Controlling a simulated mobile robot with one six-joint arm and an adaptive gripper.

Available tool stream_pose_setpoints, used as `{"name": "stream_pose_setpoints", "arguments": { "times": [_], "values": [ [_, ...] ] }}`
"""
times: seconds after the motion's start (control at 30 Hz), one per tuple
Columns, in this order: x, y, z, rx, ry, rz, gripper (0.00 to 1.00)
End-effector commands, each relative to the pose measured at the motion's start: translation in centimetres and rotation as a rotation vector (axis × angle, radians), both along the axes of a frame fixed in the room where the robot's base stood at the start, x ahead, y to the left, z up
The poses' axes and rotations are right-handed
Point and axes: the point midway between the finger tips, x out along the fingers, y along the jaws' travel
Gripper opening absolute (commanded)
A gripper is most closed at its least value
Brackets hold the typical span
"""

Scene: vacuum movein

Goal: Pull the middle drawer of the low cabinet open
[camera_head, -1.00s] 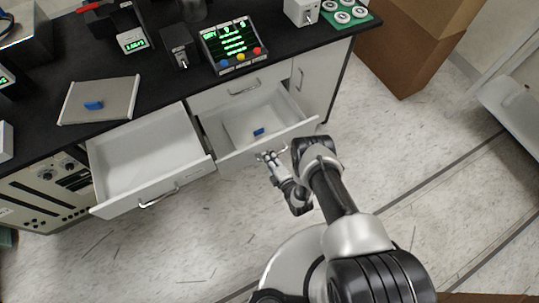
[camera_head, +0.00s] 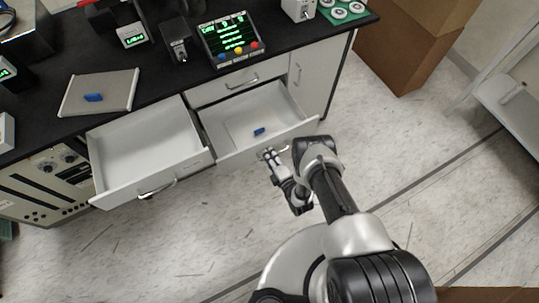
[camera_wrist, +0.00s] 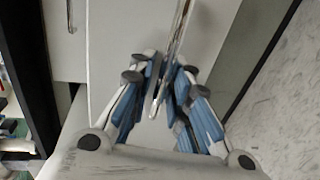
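The low cabinet's middle drawer (camera_head: 262,142) is pulled well out below a closed top drawer (camera_head: 212,92) in the head view. My gripper (camera_head: 268,153) is at the handle on the middle drawer's front. In the wrist view the metal handle bar (camera_wrist: 182,22) runs between the fingers of my gripper (camera_wrist: 166,72). The fingers are close on both sides of the bar and appear shut on it. The exact contact is partly hidden by the fingers.
A wider drawer (camera_head: 150,152) to the left also stands open and empty. The black worktop (camera_head: 160,65) holds a tray (camera_head: 115,100) and several instruments. Brown boxes (camera_head: 400,55) stand at the right. The floor (camera_head: 410,130) right of the cabinet is clear.

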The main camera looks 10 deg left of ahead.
Motion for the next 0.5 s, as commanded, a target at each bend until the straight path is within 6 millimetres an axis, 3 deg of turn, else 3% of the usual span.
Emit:
{"name": "stream_pose_setpoints", "arguments": {
  "times": [0.27, 0.5],
  "values": [
    [-0.3, -0.2, 0.0, -0.001, 0.001, -0.001, 0.17],
    [-3.4, -2.5, 0.7, -0.002, 0.006, -0.006, 0.17]
  ]
}}
